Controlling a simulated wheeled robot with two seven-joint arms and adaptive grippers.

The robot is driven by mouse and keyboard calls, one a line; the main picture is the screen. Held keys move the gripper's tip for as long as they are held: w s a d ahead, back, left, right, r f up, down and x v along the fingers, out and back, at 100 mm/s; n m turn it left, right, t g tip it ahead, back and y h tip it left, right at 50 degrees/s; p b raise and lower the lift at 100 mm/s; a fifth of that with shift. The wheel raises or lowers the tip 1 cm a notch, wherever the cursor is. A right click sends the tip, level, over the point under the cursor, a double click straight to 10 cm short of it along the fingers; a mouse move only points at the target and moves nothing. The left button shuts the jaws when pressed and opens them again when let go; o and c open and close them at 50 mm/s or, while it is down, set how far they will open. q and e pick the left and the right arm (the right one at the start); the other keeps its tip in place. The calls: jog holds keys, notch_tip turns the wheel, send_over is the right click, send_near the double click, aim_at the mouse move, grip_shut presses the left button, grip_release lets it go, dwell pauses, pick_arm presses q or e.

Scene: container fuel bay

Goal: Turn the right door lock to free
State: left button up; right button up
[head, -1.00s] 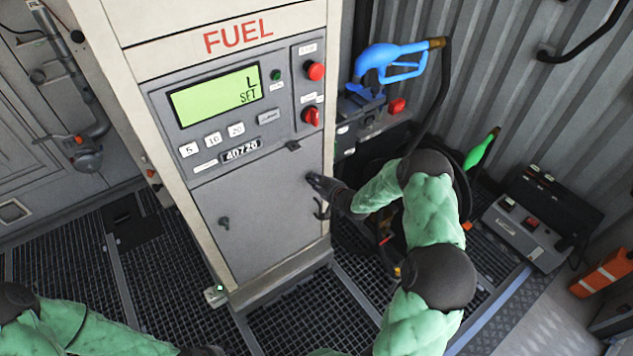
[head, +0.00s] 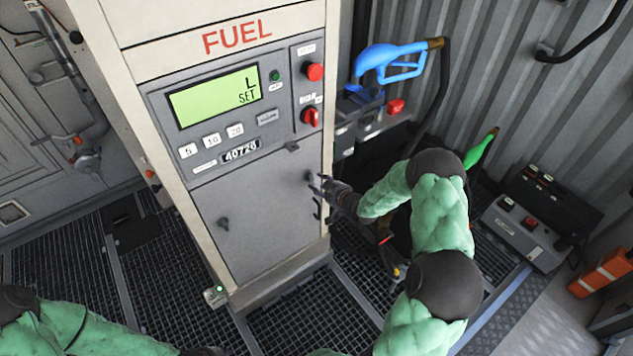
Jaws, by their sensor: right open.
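The grey lower door (head: 262,215) of the fuel dispenser has two small dark locks. The right door lock (head: 309,177) is near the door's right edge; it is small, and I cannot tell which way it is turned. The left lock (head: 223,223) is lower on the left. My right gripper (head: 317,195) is open and empty, with its fingers pointing left at the door's right edge. Its upper finger is close beside the right lock; I cannot tell whether they touch.
Above the door are a green display (head: 216,95), several buttons and a red rotary switch (head: 311,117). A blue nozzle (head: 390,62) and dark hose are right of the dispenser, near my right arm. Grated floor (head: 180,262) lies open to the left.

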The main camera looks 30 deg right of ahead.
jog(key=v, duration=0.8)
jog(key=shift+s+r, duration=0.3)
jog(key=shift+s, duration=0.05)
jog(key=s+a+f+m+g+y, duration=0.1)
jog(key=s+a+f+g, duration=0.25)
jog(key=a+f, duration=0.45)
jog(key=s+a+f+m+g+y, duration=0.1)
jog(key=s+a+f+m+g, duration=0.2)
jog(key=a+f, duration=0.6)
jog(key=s+a+f+g, duration=0.3)
jog(key=s+a+g, duration=0.3)
jog(key=s+a, duration=0.7)
jog(key=s, duration=0.4)
jog(key=shift+n+g+y+b, duration=0.35)
jog(key=shift+n+y, duration=0.05)
